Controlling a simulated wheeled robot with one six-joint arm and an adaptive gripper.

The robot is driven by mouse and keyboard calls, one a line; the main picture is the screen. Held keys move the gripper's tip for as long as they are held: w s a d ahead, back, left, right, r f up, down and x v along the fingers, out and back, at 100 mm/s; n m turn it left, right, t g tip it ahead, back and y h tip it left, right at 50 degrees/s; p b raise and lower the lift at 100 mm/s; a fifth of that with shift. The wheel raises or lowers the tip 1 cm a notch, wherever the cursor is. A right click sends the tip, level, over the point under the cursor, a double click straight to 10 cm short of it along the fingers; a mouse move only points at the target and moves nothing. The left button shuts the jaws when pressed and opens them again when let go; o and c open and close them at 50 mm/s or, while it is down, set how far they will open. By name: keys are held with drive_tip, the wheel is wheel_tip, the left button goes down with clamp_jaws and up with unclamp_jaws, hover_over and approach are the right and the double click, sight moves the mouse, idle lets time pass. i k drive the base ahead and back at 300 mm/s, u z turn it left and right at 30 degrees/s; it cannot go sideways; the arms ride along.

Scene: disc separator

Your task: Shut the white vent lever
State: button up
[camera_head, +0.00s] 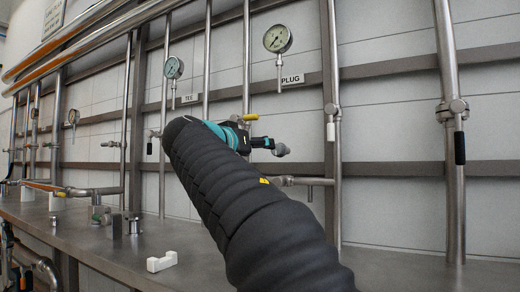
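A white-sleeved lever (331,131) hangs straight down from a valve on a vertical pipe, right of the PLUG label; I cannot tell for certain that it is the vent lever. My gripper (277,148) is at the end of my black-sleeved arm, left of that lever and apart from it in the picture. Its teal and black body is partly hidden behind the arm. A grey rounded fitting shows at its tip; I cannot tell whether the fingers are open or touch it.
A yellow handle (250,117) shows just above my gripper. A black lever (459,148) hangs on the right pipe (452,190). A white block (162,261) lies on the grey bench (110,250). Gauges (277,39) and horizontal rails line the wall.

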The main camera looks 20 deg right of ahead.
sight(330, 109)
drive_tip(key=k, duration=1)
